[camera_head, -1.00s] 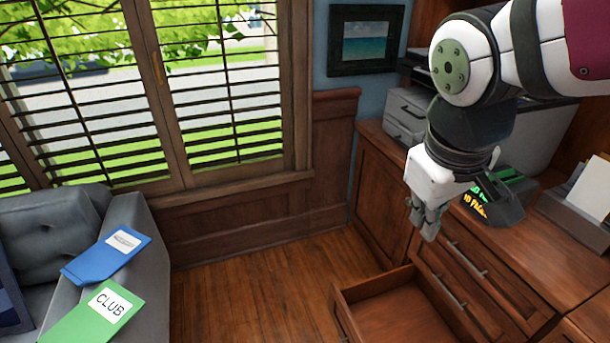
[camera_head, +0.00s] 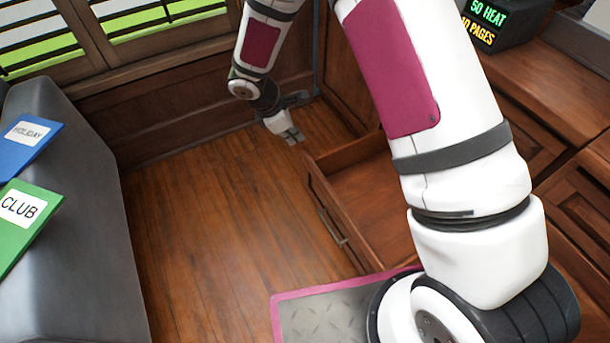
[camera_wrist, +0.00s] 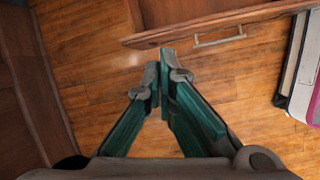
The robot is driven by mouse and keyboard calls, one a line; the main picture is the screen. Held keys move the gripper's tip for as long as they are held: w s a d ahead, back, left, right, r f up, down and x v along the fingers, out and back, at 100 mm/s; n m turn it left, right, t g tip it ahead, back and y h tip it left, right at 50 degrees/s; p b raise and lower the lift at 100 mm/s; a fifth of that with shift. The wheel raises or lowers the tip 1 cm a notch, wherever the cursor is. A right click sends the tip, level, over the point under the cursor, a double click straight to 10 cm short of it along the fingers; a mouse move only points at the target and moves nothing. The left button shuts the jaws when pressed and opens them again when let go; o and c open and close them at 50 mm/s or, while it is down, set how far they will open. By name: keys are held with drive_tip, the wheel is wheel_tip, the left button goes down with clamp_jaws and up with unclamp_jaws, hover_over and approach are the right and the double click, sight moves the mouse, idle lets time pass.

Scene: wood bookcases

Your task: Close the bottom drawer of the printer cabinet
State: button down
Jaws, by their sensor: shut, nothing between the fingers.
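The bottom drawer (camera_head: 368,190) of the wooden printer cabinet (camera_head: 345,75) is pulled open and looks empty. Its front, with a metal handle (camera_head: 333,228), faces the couch side. My gripper (camera_head: 294,138) is shut and empty, low near the drawer's far front corner and apart from the handle. In the wrist view, the gripper (camera_wrist: 164,60) points toward the drawer front (camera_wrist: 210,22), whose handle (camera_wrist: 219,37) lies ahead and to the right. Whether the fingertips touch the drawer cannot be told. My arm hides part of the drawer and cabinet.
A grey couch (camera_head: 75,230) with a blue folder (camera_head: 25,145) and a green folder (camera_head: 22,220) stands at left. Wood floor (camera_head: 200,220) between couch and drawer is clear. A dark device with lit text (camera_head: 490,22) sits on the cabinet top.

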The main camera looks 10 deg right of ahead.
drive_tip(key=a+f+n+b, duration=0.3)
drive_tip(key=f, duration=1.1)
drive_tip(key=w+d+f+b, duration=0.1)
drive_tip(key=d+f+b, duration=0.4)
drive_tip(key=d+f, duration=0.2)
drive_tip(key=shift+w+f, duration=0.35)
drive_tip(key=shift+f, duration=0.6)
